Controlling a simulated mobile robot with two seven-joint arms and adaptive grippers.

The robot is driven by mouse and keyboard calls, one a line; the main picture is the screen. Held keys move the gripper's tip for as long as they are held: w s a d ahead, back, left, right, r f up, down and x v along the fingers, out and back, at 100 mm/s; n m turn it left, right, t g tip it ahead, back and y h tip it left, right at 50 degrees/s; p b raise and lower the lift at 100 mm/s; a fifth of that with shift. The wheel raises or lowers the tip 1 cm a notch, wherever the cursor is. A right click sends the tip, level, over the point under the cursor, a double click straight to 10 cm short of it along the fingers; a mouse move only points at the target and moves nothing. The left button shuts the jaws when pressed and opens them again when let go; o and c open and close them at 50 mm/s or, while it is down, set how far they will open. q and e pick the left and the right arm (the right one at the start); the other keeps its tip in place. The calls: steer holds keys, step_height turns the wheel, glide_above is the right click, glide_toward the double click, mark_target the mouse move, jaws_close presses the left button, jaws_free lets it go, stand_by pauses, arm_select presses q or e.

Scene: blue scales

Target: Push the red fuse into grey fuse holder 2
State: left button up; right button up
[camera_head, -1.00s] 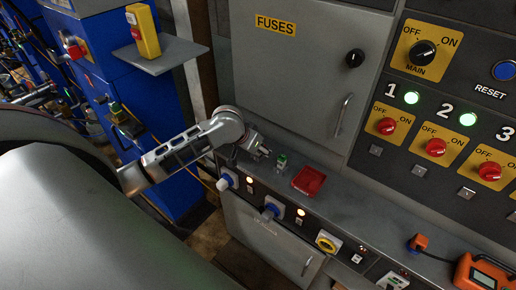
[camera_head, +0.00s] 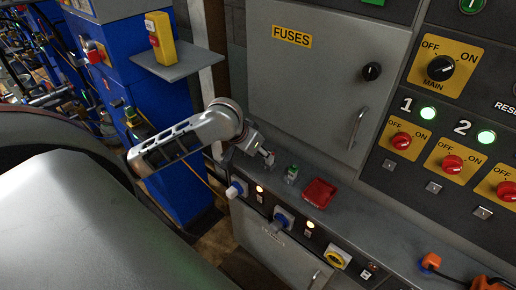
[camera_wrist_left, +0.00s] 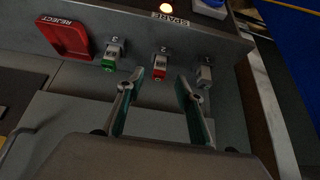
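The red fuse (camera_wrist_left: 159,73) stands in the middle spare holder on the shelf, in the left wrist view. My left gripper (camera_wrist_left: 161,79) is open, its two fingers apart on either side of the red fuse, and nothing is held. In the head view the left gripper (camera_head: 267,155) is low over the shelf, left of the green fuse (camera_head: 291,173); the red fuse is hard to make out there. The fuse cabinet (camera_head: 305,85) marked FUSES has its door shut; grey fuse holder 2 is not visible. My right gripper is not in view.
The green fuse (camera_wrist_left: 109,64) and a grey holder (camera_wrist_left: 204,76) flank the red fuse. The red reject tray (camera_head: 319,193) lies on the shelf (camera_head: 370,221) beside the green fuse. The cabinet's door handle (camera_head: 357,128) and the switch panel (camera_head: 440,120) stand behind and to the right.

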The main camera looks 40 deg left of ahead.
arm_select(q)
steer(key=shift+v, duration=1.3)
steer(key=shift+w+r, duration=0.1)
steer(key=shift+w, duration=0.05)
